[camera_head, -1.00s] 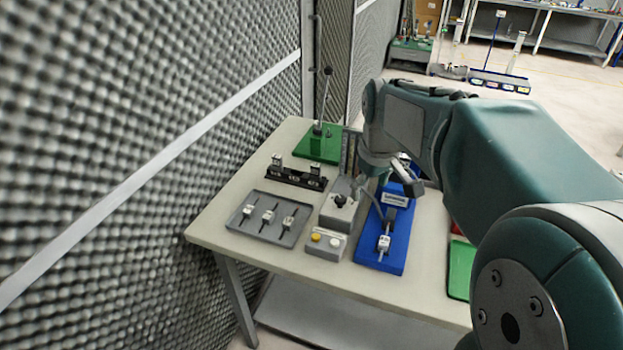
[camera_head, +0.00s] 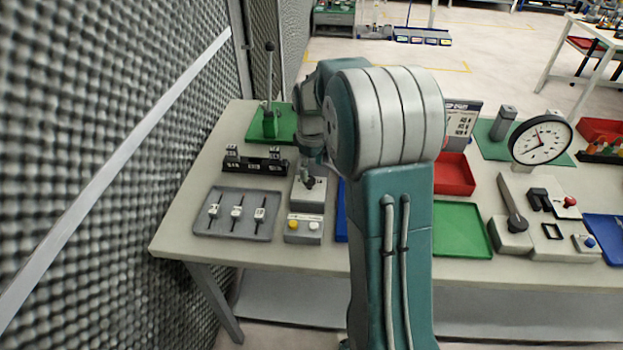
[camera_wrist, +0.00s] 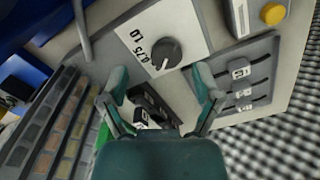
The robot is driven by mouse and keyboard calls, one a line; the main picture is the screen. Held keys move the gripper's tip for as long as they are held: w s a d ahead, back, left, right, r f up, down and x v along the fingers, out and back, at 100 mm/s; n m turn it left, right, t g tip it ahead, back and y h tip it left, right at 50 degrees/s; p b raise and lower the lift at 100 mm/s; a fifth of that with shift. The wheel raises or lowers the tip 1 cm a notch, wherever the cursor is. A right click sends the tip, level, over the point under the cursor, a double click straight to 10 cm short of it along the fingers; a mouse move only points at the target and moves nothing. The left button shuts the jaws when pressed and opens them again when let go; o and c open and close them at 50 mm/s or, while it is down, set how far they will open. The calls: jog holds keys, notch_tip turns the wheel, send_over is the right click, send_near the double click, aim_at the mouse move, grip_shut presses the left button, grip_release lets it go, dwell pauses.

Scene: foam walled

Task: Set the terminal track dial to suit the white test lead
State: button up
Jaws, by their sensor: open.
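The dial is a dark round knob (camera_wrist: 165,52) on a grey box (camera_head: 306,196), with a white plate around it in the wrist view.
A black rack (camera_head: 252,165) and a green base (camera_head: 262,128) with an upright lever are behind. My arm mostly hides the blue board (camera_head: 341,215). A foam wall borders the left.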

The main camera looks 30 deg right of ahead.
aim_at(311, 179)
jog(key=f, duration=0.1)
jog(key=a+f, duration=0.1)
jog(key=f, duration=0.1)
jog(key=shift+a+f, duration=0.25)
jog(key=shift+a, duration=0.1)
jog(key=shift+d+f, duration=0.15)
jog(key=shift+f, duration=0.05)
jog(key=shift+d+f, duration=0.15)
jog(key=shift+d, duration=0.45)
jog(key=shift+a, duration=0.1)
jog(key=c, duration=0.9)
jog(key=shift+a, duration=0.25)
grip_shut()
